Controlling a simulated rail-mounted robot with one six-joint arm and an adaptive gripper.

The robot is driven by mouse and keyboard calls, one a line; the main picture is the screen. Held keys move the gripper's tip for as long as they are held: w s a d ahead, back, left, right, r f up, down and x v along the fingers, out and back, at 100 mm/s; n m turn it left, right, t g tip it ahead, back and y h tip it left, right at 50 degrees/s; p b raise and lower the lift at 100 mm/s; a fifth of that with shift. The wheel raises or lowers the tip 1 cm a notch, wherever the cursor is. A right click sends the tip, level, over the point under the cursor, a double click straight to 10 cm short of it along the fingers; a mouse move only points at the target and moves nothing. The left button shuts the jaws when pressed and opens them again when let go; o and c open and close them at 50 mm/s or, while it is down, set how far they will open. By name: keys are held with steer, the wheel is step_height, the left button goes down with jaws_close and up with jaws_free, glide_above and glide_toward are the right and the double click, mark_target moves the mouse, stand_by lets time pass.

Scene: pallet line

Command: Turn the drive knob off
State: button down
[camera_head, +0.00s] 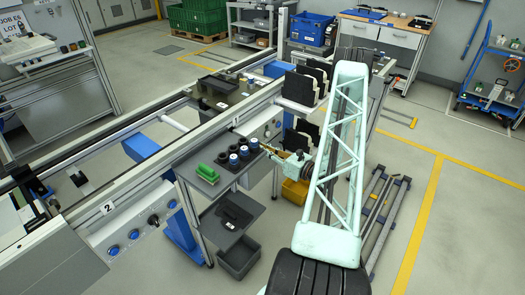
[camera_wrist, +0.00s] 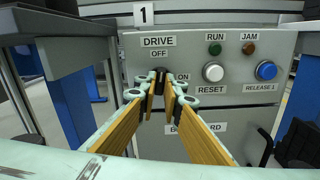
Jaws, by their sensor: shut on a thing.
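The black drive knob (camera_wrist: 159,75) is on the grey control panel (camera_wrist: 229,50) marked 1, under the DRIVE and OFF labels and left of the ON label. My gripper (camera_wrist: 160,92) is shut on the knob, its fingertips on both sides. The fingers hide much of the knob, so I cannot tell where it points. In the head view my gripper (camera_head: 266,149) reaches left toward the panel near the blue-topped parts; the knob cannot be made out there.
The panel also has a white RESET button (camera_wrist: 213,72), a blue RELEASE 1 button (camera_wrist: 266,71), a green RUN lamp (camera_wrist: 215,48) and an amber JAM lamp (camera_wrist: 249,48). A side shelf (camera_head: 185,170) with a green item (camera_head: 207,173) stands left of my gripper.

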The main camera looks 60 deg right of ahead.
steer(key=shift+n+b, duration=0.35)
steer(key=shift+n, duration=0.65)
steer(key=c, duration=2.7)
jaws_free()
steer(key=shift+c, duration=0.2)
steer(key=shift+s, duration=0.15)
steer(key=s, duration=1.1)
steer(key=shift+s+a, duration=0.35)
steer(key=shift+a, duration=0.05)
